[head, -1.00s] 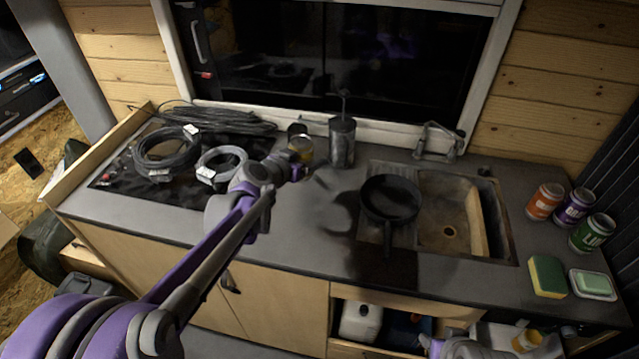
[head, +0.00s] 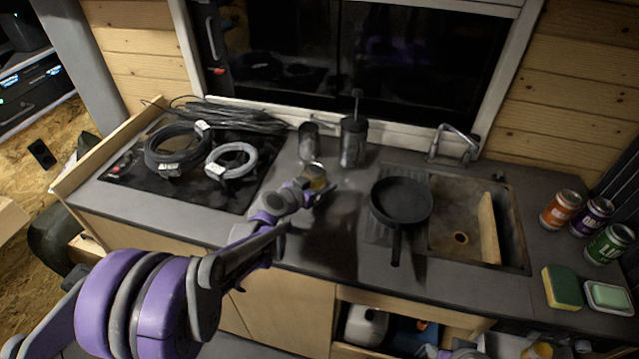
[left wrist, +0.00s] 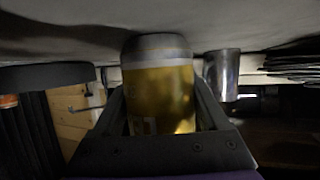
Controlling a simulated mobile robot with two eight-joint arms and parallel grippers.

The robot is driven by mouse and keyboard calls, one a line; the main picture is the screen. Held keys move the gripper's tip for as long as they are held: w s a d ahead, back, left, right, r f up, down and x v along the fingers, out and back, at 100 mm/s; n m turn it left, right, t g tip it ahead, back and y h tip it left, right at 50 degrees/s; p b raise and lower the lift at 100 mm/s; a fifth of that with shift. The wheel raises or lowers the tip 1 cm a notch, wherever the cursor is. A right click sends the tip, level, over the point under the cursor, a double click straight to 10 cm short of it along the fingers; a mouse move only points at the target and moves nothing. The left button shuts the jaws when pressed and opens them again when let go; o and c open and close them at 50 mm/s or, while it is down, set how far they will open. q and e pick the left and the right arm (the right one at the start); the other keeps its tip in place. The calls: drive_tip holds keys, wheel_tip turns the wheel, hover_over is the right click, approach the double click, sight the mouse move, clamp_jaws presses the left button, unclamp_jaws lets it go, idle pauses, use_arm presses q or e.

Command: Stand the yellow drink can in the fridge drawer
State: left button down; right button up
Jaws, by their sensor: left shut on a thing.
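The yellow drink can (head: 316,172) is between the fingers of my left gripper (head: 310,190), over the counter behind the front edge. In the left wrist view the can (left wrist: 160,92) fills the space between the two dark fingers, its grey end towards the counter surface. The gripper is shut on it. I cannot tell how far it is above the counter. A white-lined compartment at the bottom right edge, perhaps the fridge drawer, is mostly cut off; a yellow item (head: 542,349) shows there. A grey part of my right arm (head: 466,351) shows beside it; its fingers cannot be made out.
A black pan (head: 402,202) lies left of the sink (head: 462,236). Cable coils (head: 178,150) cover the hob. Several cans, a sponge (head: 562,287) and soap dish (head: 608,297) sit right.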

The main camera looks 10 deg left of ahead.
use_arm(q)
unclamp_jaws()
